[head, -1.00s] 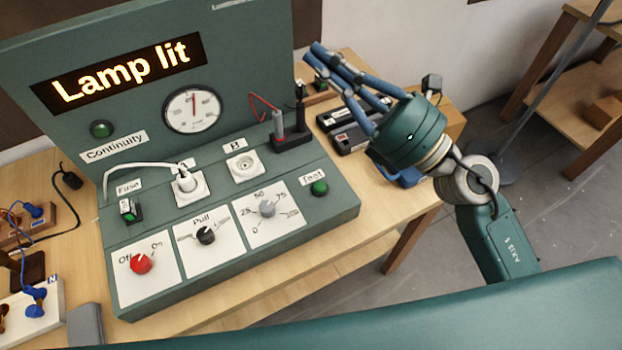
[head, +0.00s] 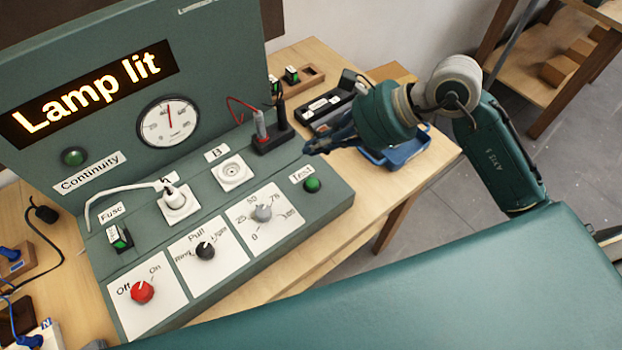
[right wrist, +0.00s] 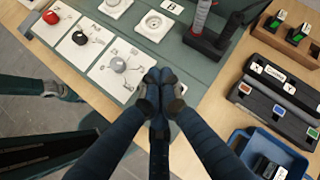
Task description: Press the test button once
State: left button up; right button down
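The test button (head: 312,185) is a green round button below the "Test" label, at the right end of the green console's sloped panel (head: 335,200). My right gripper (head: 312,147) is above and behind the button in the head view, apart from it in the picture. In the right wrist view its dark fingers (right wrist: 160,80) are drawn together at the tips, with nothing seen between them. The button cannot be made out there; the fingers cover the panel's end. My left gripper is not seen in the head view.
The display (head: 90,92) reads "Lamp lit". A red probe in a black holder (head: 272,139) stands close left of my right gripper. A white plug (head: 174,193), knobs and a red switch (head: 142,291) are further left. A blue tray (head: 400,150) lies right of the console.

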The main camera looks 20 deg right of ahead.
jog(key=shift+f, duration=0.1)
jog(key=b, duration=0.5)
send_over(315, 182)
notch_tip(315, 182, down, 8)
jog(key=shift+d+r, duration=0.1)
jog(key=shift+f+b, duration=0.35)
jog(key=shift+f, duration=0.1)
dwell(0.9)
jog(key=shift+f+b, duration=0.4)
jog(key=shift+b, duration=0.3)
jog(key=shift+f+b, duration=0.4)
jog(key=shift+b, duration=0.1)
dwell(0.5)
jog(key=shift+r, duration=0.1)
jog(key=shift+r+p, duration=0.3)
jog(key=shift+r, duration=0.45)
